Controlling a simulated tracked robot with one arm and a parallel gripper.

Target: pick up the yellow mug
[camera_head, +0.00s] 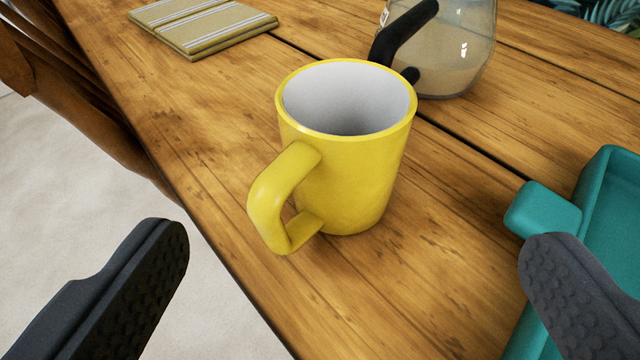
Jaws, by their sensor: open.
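The yellow mug (355,185) stands upright on the wooden table, near the middle of the view. Its inside is white and looks empty, and its handle points toward the lower left. My gripper (355,265) is open, with one dark finger at the lower left and the other at the lower right. The mug is ahead of the fingers, between them in the picture, and neither finger appears to touch it. The right finger covers part of a teal tray.
The teal tray (545,208) lies at the right on the wooden table (190,135). A glass pot (460,50) with a black handle stands behind the mug. A folded striped cloth (205,22) lies at the back left. A wooden chair (75,110) is beyond the table's left edge.

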